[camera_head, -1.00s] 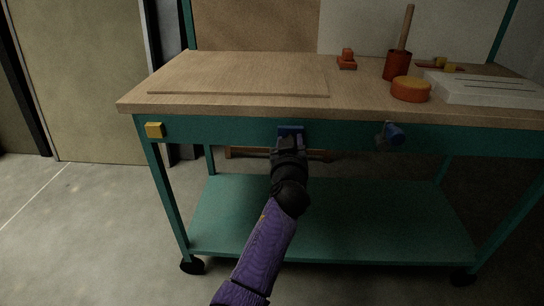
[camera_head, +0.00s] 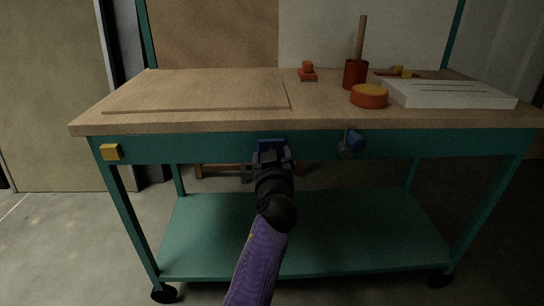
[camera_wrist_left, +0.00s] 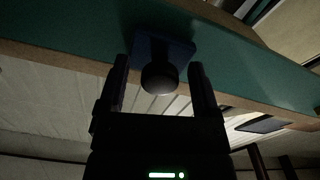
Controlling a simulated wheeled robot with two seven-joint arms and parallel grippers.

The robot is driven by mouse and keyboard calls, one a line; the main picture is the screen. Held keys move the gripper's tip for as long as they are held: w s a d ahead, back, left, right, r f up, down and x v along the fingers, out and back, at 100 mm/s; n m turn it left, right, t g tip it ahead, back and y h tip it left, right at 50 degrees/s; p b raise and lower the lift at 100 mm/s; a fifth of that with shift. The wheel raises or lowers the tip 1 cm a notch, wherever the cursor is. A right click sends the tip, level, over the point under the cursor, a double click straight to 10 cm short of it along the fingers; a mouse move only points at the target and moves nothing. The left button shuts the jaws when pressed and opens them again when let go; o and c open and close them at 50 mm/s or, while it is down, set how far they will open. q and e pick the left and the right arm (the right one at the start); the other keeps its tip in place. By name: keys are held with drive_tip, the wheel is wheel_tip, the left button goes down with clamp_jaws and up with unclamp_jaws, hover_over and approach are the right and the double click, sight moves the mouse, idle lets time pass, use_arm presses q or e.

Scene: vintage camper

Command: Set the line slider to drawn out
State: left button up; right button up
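A blue plate (camera_head: 272,145) sits on the teal front rail of the workbench, and it also shows in the left wrist view (camera_wrist_left: 184,50). A dark round knob (camera_wrist_left: 159,78) stands out from it. No label shows, so I cannot tell for sure that this is the line slider. My left gripper (camera_head: 269,163) is just in front of the plate and hides part of it in the head view. In the left wrist view its fingers (camera_wrist_left: 160,85) are apart, one on each side of the knob, with gaps visible. My right gripper is not in view.
The rail also carries a yellow block (camera_head: 111,152) at left and a blue knob (camera_head: 354,141) on a grey mount to the right. The wooden benchtop (camera_head: 320,110) overhangs above the rail. A teal lower shelf (camera_head: 340,235) lies beneath. An orange-red cup, a round tub and a white slotted board stand on top.

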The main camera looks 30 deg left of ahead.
use_arm(q)
drive_tip(key=p+v, duration=0.2)
drive_tip(key=v, duration=0.8)
